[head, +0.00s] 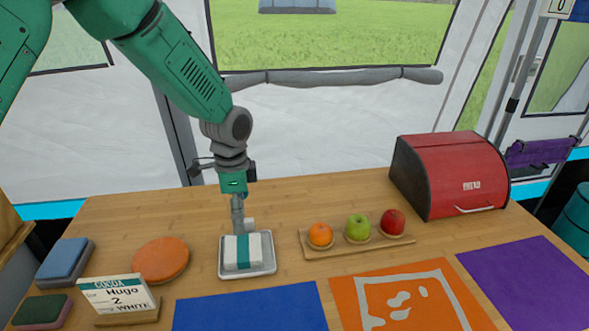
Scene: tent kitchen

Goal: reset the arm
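My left arm comes in from the upper left, and my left gripper (241,222) points down just behind a white block with a teal band (257,250). The block sits on a small white tray (270,269) on the wooden table. The fingers are seen nearly edge-on, so I cannot tell whether they are open or shut, or whether they touch the block. My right gripper is out of view.
A wooden board (331,250) holds an orange, a green apple and a red apple. A red bread box (455,170) stands at the back right. Blue (250,308), orange (467,306) and purple mats lie in front. A cocoa card, sponges and a round orange disc (161,260) are at left.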

